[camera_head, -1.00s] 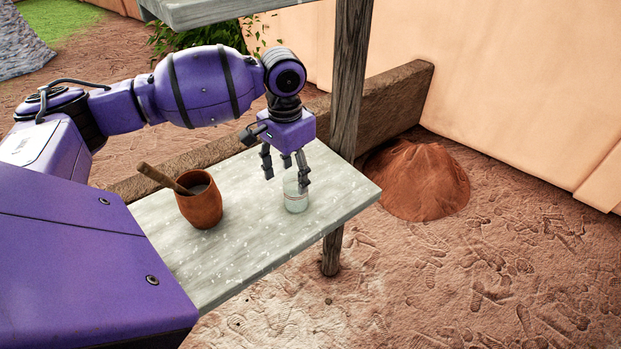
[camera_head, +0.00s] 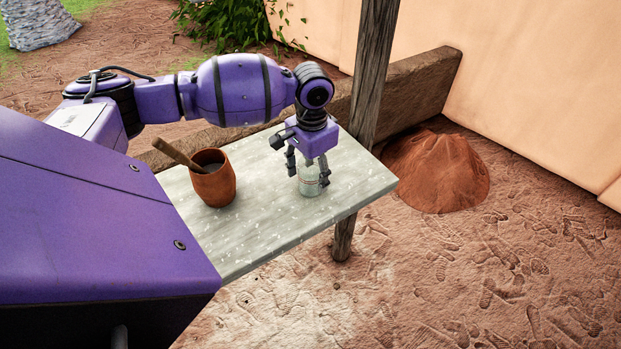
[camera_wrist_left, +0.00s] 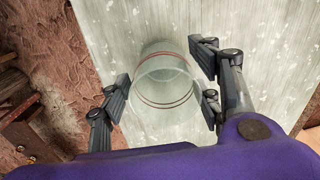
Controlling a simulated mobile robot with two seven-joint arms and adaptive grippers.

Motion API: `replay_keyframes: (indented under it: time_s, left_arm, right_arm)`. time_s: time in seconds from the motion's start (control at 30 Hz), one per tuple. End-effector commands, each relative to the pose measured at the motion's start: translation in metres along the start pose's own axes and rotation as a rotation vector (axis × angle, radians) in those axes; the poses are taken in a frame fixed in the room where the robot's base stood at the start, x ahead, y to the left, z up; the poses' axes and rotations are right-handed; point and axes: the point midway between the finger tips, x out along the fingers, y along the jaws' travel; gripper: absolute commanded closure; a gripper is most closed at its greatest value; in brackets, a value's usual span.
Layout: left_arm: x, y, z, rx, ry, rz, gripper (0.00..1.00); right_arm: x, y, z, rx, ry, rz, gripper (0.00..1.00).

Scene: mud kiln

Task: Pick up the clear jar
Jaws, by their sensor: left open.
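The clear jar (camera_head: 309,184) stands upright on the pale wooden shelf (camera_head: 262,222), near its right end. In the left wrist view the jar (camera_wrist_left: 163,98) shows as see-through, with thin red bands. My left gripper (camera_head: 308,176) points down over the jar with its fingers around the jar's upper part. In the left wrist view the open fingers of my left gripper (camera_wrist_left: 165,100) lie on both sides of the jar; a gap shows on the right, and contact on the left is hard to tell. My right gripper is in neither view.
A brown clay pot (camera_head: 214,184) with a wooden stick (camera_head: 179,154) in it stands on the shelf left of the jar. A wooden post (camera_head: 368,90) rises behind the shelf's right end. A reddish dirt mound (camera_head: 436,172) lies beyond it on the ground.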

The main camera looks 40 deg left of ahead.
Motion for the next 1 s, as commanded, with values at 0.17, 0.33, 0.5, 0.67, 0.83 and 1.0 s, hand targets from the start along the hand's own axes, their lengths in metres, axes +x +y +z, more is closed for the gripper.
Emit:
replay_keyframes:
  time_s: [0.17, 0.33, 0.5, 0.67, 0.83, 1.0]
  left_arm:
    - [-0.001, 0.0, 0.0, 0.0, 0.0, 0.0, 0.57]
    - [-0.001, 0.0, 0.0, 0.0, 0.0, 0.0, 0.8]
    - [-0.001, 0.0, 0.0, 0.0, 0.001, 0.0, 0.85]
    - [-0.003, 0.0, 0.0, 0.0, 0.001, -0.001, 0.85]
    - [-0.016, -0.001, -0.001, 0.0, 0.004, -0.001, 0.85]
    - [-0.041, 0.004, 0.004, 0.002, 0.004, 0.0, 0.85]
  right_arm:
    - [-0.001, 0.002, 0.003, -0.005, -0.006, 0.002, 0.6]
    - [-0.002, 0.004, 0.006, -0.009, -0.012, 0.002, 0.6]
    - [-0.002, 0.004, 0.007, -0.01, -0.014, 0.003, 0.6]
    - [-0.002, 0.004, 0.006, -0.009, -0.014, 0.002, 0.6]
    - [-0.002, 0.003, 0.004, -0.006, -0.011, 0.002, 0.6]
    - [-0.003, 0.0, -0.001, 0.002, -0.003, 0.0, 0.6]
